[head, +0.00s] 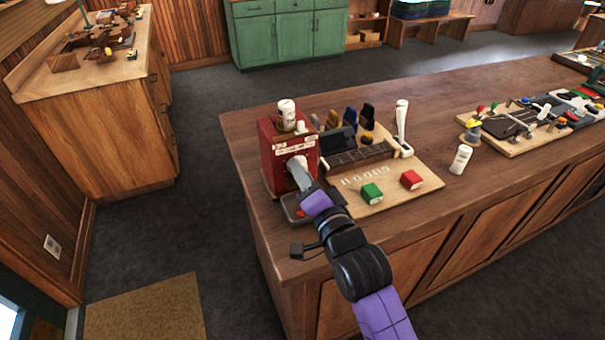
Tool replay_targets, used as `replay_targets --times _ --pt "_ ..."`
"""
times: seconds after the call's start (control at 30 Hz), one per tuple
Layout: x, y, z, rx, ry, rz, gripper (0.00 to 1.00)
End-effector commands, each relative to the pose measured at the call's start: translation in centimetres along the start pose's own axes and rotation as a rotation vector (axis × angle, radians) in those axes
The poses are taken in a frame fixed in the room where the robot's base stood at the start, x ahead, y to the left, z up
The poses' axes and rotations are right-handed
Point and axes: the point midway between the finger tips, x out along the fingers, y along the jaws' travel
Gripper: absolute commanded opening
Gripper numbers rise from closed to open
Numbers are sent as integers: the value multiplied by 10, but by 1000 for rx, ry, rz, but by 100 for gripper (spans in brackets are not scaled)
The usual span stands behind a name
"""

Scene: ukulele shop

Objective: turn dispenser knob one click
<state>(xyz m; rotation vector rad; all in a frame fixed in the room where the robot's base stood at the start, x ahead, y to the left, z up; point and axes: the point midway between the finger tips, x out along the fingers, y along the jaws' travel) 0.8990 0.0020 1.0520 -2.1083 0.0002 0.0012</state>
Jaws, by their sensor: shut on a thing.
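The dispenser (269,160) is a red box with white labels on its front. It stands at the near left corner of the wooden counter, with a white bottle-like part (287,113) on top. My gripper (297,167) reaches up to the dispenser's front face and is shut on the knob (294,161). Only a pale edge of the knob shows; my fingers hide most of it, so its angle cannot be told. A dark tray (291,209) with something red in it sits at the dispenser's foot, partly behind my gripper.
A white bottle (461,159) stands further right.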

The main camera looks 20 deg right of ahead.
Motion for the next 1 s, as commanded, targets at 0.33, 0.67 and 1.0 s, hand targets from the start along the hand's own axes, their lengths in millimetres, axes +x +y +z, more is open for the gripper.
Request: replay_targets --times 0.33,0.67,1.0 --pt "2 -4 -3 14 5 -7 0" --pt "2 -4 -3 13 5 -7 52" --pt "-39 0 0 14 3 -3 52"
